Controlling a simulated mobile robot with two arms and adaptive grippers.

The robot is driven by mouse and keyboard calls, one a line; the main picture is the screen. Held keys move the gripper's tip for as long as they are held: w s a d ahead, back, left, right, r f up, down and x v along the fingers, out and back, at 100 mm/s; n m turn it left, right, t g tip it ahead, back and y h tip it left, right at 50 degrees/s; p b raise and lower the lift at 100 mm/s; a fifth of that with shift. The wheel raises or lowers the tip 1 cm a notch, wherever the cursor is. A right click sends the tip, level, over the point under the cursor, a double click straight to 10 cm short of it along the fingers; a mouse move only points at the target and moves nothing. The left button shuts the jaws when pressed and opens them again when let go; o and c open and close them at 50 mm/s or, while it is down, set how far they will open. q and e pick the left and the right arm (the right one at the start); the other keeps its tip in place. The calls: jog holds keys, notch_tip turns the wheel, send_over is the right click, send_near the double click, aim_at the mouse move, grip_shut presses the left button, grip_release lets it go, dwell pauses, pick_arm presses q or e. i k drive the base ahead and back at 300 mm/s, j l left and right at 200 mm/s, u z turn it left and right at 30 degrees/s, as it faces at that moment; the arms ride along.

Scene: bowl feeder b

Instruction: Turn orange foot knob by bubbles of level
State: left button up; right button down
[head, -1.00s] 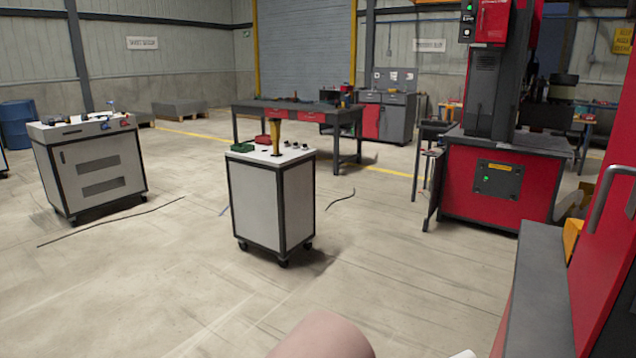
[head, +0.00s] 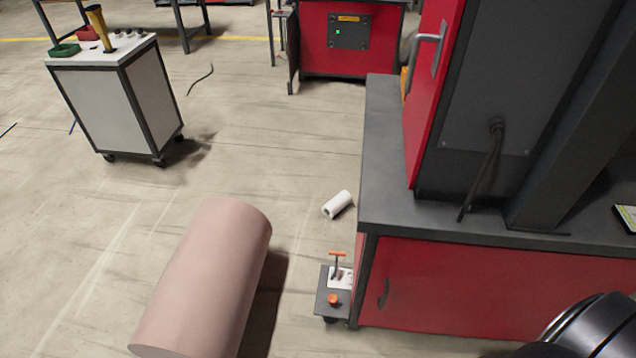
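An orange round knob (head: 333,300) sits on a dark grey foot bracket (head: 322,305) at the lower front-left corner of the red machine base (head: 470,290). Just behind it an orange T-shaped handle (head: 338,254) stands upright beside a small white plate (head: 347,279) with dark marks. Level bubbles are too small to make out, and I cannot tell whether the white plate holds them. Neither of my grippers is in the head view. A dark rounded link, likely of my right arm, shows at the lower right corner.
A large pink cylinder (head: 205,280) lies on the floor left of the foot. A white roll (head: 338,204) lies behind the foot. A wheeled cabinet (head: 125,100) stands at the upper left. The machine's grey top ledge (head: 385,150) overhangs at the right. Floor between is open.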

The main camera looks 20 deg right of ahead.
aim_at(332, 299)
jog(key=z, duration=0.9)
